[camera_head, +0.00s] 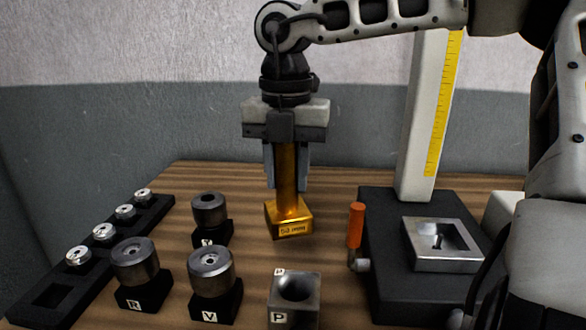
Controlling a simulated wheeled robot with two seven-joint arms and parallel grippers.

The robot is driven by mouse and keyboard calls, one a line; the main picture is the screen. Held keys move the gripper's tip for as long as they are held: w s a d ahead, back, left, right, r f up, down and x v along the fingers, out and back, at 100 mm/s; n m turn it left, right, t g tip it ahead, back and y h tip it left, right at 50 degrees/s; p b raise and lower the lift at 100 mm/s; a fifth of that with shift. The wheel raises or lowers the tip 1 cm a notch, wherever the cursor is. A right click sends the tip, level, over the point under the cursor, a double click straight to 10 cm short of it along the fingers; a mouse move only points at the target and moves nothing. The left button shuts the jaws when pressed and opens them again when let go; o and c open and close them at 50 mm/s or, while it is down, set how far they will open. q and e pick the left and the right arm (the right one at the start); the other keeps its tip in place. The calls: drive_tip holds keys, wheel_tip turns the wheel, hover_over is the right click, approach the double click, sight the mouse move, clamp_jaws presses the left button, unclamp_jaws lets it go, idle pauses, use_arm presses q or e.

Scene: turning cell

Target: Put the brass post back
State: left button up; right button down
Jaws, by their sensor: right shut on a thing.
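The brass post (288,215) is a gold upright bar on a square foot with a label that seems to read "50 mm". My right gripper (286,178) points down from above and is shut on the bar, with a finger on each side. The post is upright over the middle of the wooden table; I cannot tell whether its foot touches the tabletop. My left gripper does not show.
A black height stand (385,275) with a white scaled column, orange-handled lever and metal tray stands right. A grey block marked P (294,305) is in front. Steel cylinders on black bases (135,262) stand left, beside a black rack (50,297) with several small metal pieces.

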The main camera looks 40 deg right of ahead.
drive_tip(key=w+d+f, duration=0.3)
drive_tip(key=w+f, duration=0.1)
drive_tip(key=f, duration=0.4)
drive_tip(key=shift+w+f+p, duration=0.3)
drive_tip(key=shift+f, duration=0.1)
drive_tip(key=shift+f, duration=0.15)
drive_tip(key=c, duration=1.5)
unclamp_jaws()
drive_tip(key=shift+s+f+b, duration=0.1)
drive_tip(key=shift+f+b, duration=0.1)
drive_tip(key=shift+b, duration=0.1)
drive_tip(key=o, duration=0.4)
drive_tip(key=shift+r, duration=0.1)
drive_tip(key=shift+o, duration=0.2)
wheel_tip(320, 180, up, 12)
drive_tip(key=shift+r+p, duration=0.15)
drive_tip(key=shift+p, duration=0.15)
